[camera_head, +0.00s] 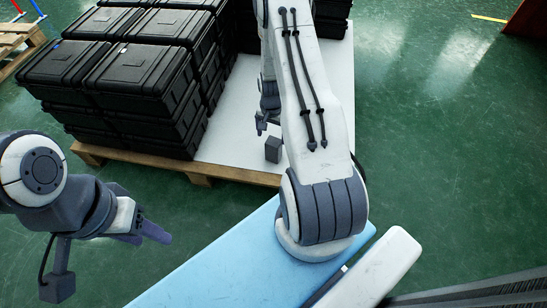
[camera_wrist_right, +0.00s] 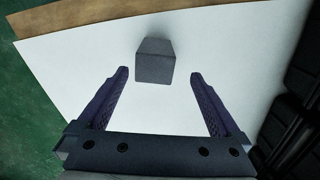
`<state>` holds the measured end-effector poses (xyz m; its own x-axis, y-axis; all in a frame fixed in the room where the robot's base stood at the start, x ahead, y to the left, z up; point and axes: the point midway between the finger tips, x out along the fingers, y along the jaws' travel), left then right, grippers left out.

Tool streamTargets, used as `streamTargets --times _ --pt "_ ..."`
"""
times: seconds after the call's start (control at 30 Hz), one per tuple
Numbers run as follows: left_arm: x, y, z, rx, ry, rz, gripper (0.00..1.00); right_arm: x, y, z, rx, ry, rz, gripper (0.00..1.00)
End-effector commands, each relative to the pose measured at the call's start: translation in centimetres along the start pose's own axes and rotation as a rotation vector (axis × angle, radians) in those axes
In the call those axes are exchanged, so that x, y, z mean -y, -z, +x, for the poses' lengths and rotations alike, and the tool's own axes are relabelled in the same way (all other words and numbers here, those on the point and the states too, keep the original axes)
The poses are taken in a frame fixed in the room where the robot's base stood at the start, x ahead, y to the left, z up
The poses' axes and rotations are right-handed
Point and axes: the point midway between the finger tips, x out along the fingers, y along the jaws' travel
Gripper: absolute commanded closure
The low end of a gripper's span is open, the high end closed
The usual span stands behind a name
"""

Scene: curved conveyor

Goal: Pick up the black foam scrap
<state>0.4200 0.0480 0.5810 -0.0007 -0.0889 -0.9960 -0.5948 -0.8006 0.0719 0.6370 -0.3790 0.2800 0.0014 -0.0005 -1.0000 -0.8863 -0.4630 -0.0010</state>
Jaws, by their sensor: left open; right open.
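The black foam scrap (camera_head: 273,149) is a small dark block on the white sheet of the pallet, near its front edge. In the right wrist view the scrap (camera_wrist_right: 155,62) lies just beyond the fingertips, roughly centred between them. My right gripper (camera_head: 264,124) is open and empty, close to the scrap on its far side in the head view; its two fingers (camera_wrist_right: 160,76) show spread in the wrist view. My left gripper (camera_head: 150,236) is open and empty, low on the left, well away from the scrap.
Stacks of black cases (camera_head: 140,75) fill the left of the pallet (camera_head: 190,167), and more stand at its back. A light blue surface (camera_head: 215,262) lies in front. Green floor (camera_head: 440,150) is clear on the right.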

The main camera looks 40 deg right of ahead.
Motion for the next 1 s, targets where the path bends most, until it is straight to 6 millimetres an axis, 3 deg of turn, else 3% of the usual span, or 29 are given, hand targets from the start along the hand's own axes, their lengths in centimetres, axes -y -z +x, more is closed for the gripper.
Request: streamTargets --times 0.4,0.6,0.9,1.0 --pt "0.2 -0.1 3.1 -0.001 0.0 0.0 0.5 -0.7 0.4 6.1 0.001 -0.001 0.028 0.0" --pt "0.3 -0.2 3.8 -0.001 0.0 0.0 0.5 -0.7 0.3 7.2 0.001 -0.001 0.027 0.0" --pt "0.5 -0.4 7.2 0.0 0.0 0.0 0.5 -0.8 0.0 11.3 0.002 -0.002 0.027 0.0" --pt "0.5 -0.4 7.4 0.0 0.0 0.0 0.5 -0.7 0.1 11.7 0.001 -0.001 0.027 0.0"
